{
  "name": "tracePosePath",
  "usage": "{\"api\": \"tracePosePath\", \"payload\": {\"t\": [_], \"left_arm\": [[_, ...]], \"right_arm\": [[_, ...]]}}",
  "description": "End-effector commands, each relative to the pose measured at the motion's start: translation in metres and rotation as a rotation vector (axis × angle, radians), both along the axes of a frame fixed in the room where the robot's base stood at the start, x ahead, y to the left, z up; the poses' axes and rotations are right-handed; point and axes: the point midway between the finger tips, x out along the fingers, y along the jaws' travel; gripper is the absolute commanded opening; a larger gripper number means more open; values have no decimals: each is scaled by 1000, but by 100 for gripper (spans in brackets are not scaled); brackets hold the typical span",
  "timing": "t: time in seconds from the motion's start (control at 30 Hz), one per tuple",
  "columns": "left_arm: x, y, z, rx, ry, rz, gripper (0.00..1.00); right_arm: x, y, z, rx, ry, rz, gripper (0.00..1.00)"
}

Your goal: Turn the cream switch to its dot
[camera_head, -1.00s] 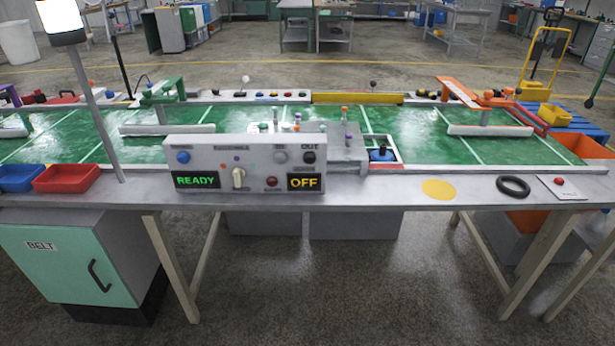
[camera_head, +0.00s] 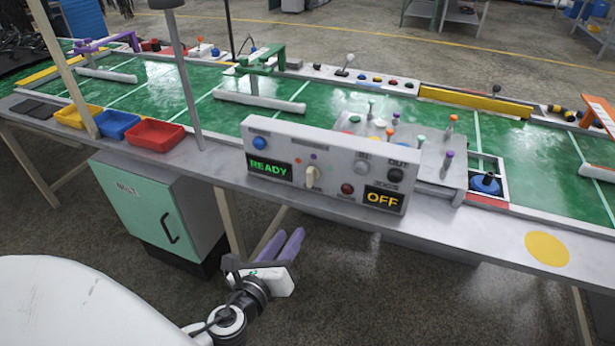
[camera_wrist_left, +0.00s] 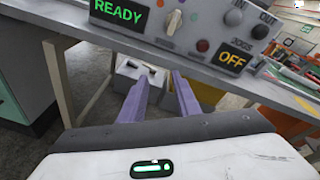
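The cream switch (camera_head: 312,177) is a knob low on the front of a grey control box (camera_head: 345,160), between a green READY display (camera_head: 270,168) and a yellow OFF display (camera_head: 384,199). A small orange dot (camera_head: 298,157) and a small purple dot (camera_head: 312,156) sit above it. The switch also shows at the top of the left wrist view (camera_wrist_left: 172,22). My left gripper (camera_head: 287,243) has two purple fingers, apart and empty, below the table edge and short of the box; in the left wrist view the fingers (camera_wrist_left: 160,80) point toward the table underside. My right gripper is out of view.
The table's front edge (camera_head: 450,225) lies between my left gripper and the box. A lamp pole (camera_head: 186,85) rises left of the box. A green cabinet (camera_head: 150,210) stands below. A red button (camera_head: 347,188) and blue button (camera_head: 259,142) are on the box.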

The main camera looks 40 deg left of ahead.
Motion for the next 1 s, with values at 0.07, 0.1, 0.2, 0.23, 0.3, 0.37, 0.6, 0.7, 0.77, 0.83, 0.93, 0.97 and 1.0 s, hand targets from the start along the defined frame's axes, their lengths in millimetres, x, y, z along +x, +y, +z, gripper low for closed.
{"api": "tracePosePath", "payload": {"t": [0.07, 0.1, 0.2, 0.23, 0.3, 0.37, 0.6, 0.7, 0.77, 0.83, 0.93, 0.97, 1.0], "left_arm": [[12, 7, 31, 238, -42, -39, 30], [16, 8, 42, 332, -58, -50, 30], [22, 10, 60, 480, -83, -65, 30], [24, 11, 63, 505, -86, -67, 30], [30, 12, 66, 530, -92, -68, 30], [37, 14, 67, 536, -92, -67, 30], [80, 24, 66, 530, -92, -66, 30], [97, 28, 66, 529, -91, -66, 30], [105, 30, 65, 528, -90, -66, 30], [112, 32, 64, 527, -89, -68, 30], [119, 33, 64, 527, -89, -67, 30], [121, 34, 64, 525, -88, -67, 30], [122, 34, 64, 525, -88, -67, 30]], "right_arm": [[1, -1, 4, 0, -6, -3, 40], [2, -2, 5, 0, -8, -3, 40], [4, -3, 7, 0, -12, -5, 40], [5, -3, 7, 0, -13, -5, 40], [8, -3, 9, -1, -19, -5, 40], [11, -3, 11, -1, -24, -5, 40], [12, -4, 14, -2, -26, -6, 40], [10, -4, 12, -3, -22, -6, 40], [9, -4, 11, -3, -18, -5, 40], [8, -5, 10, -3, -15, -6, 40], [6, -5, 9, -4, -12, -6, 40], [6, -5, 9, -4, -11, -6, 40], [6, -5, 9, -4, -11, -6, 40]]}}
